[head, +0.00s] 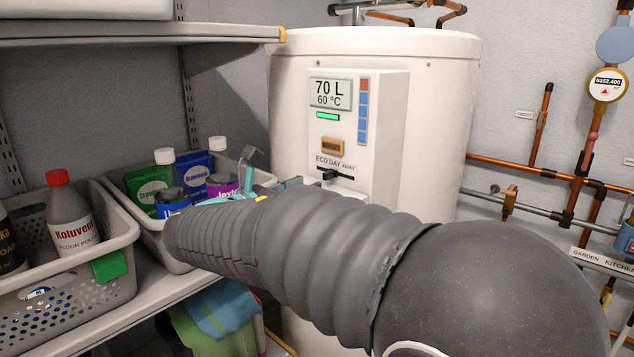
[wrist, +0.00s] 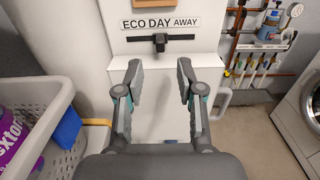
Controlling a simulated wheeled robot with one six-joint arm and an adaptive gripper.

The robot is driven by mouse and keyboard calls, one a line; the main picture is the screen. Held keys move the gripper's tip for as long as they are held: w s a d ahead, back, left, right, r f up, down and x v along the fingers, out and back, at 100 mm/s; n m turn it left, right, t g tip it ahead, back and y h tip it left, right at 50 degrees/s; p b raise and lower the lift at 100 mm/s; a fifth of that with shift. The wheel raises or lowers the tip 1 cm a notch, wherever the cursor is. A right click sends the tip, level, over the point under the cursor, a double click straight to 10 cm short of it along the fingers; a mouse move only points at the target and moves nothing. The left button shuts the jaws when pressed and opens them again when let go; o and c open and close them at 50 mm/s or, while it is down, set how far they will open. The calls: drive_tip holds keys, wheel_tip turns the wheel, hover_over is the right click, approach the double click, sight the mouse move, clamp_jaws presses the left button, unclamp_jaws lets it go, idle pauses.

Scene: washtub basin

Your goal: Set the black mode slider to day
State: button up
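The black mode slider (wrist: 160,42) sits on a short dark horizontal track on the white heater panel. In the wrist view its knob stands at the middle of the track, below the word DAY on the ECO DAY AWAY label (wrist: 160,23). The slider also shows in the head view (head: 329,175), just above my arm. My gripper (wrist: 159,72) is open and empty, its two fingers spread below and either side of the knob, apart from it in the picture. In the head view my arm hides most of the gripper.
The white water heater (head: 440,110) carries a display (head: 330,92) and a brown button (head: 332,147) above the label. A shelf with grey baskets (head: 120,235) of bottles stands at left, close to my arm. Copper pipes (head: 520,168) run along the right wall.

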drive_tip(key=v, duration=0.6)
drive_tip(key=shift+d, duration=0.1)
wheel_tip(320, 180, down, 11)
drive_tip(key=s+m+g+y, duration=0.2)
drive_tip(key=m+g+y, duration=0.1)
drive_tip(key=m+y, duration=0.1)
drive_tip(key=s+d+f+m+g+y, duration=0.2)
drive_tip(key=s+d+f+m+g, duration=0.2)
drive_tip(key=s+d+f+m, duration=0.25)
drive_tip(key=s+d+m+y, duration=0.6)
drive_tip(key=s+d+m, duration=0.8)
drive_tip(key=m, duration=0.3)
drive_tip(key=shift+s+d+f+g, duration=0.3)
drive_tip(key=shift+d+f, duration=0.1)
drive_tip(key=shift+d, duration=0.35)
